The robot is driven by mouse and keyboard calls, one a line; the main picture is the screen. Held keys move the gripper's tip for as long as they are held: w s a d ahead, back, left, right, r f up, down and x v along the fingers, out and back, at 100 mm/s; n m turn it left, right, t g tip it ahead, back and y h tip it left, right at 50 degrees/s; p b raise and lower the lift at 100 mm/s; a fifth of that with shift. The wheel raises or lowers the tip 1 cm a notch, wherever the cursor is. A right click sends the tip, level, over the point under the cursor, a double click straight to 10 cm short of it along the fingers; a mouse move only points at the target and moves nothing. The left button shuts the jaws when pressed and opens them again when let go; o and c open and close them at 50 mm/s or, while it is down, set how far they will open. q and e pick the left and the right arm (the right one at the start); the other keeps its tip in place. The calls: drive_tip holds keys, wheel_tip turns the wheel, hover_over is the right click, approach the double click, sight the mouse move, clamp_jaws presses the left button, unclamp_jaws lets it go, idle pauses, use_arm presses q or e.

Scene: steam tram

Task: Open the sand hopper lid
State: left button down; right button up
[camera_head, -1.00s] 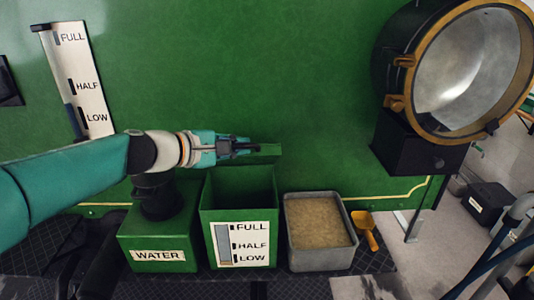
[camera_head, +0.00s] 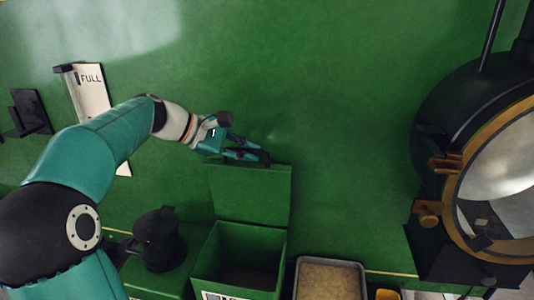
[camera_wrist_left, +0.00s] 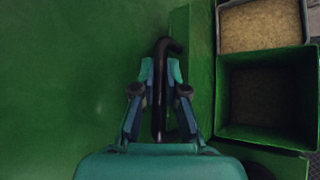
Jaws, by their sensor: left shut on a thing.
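The sand hopper (camera_head: 207,262) is a green box below the middle of the head view. Its lid (camera_head: 250,195) stands raised behind the opening against the green wall, and the inside shows dark. My left gripper (camera_head: 262,155) is at the top edge of the lid. In the left wrist view my left gripper (camera_wrist_left: 160,75) is shut on a dark bar-like handle (camera_wrist_left: 162,50) beside the lid (camera_wrist_left: 190,70). The open hopper (camera_wrist_left: 222,100) also shows there, at the right. My right gripper is in neither view.
A grey tray of sand (camera_head: 330,280) stands right of the hopper, and the green water box (camera_head: 165,280) stands left. A large brass-rimmed lamp (camera_head: 465,170) juts out at the right. The green wall (camera_head: 320,90) above the lid is clear.

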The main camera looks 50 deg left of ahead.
use_arm(q)
drive_tip(key=shift+s+a+f, duration=0.1)
drive_tip(key=shift+s+f, duration=0.1)
drive_tip(key=shift+f, duration=0.05)
drive_tip(key=c, duration=1.5)
unclamp_jaws()
drive_tip(key=o, duration=0.3)
drive_tip(key=shift+a, duration=0.15)
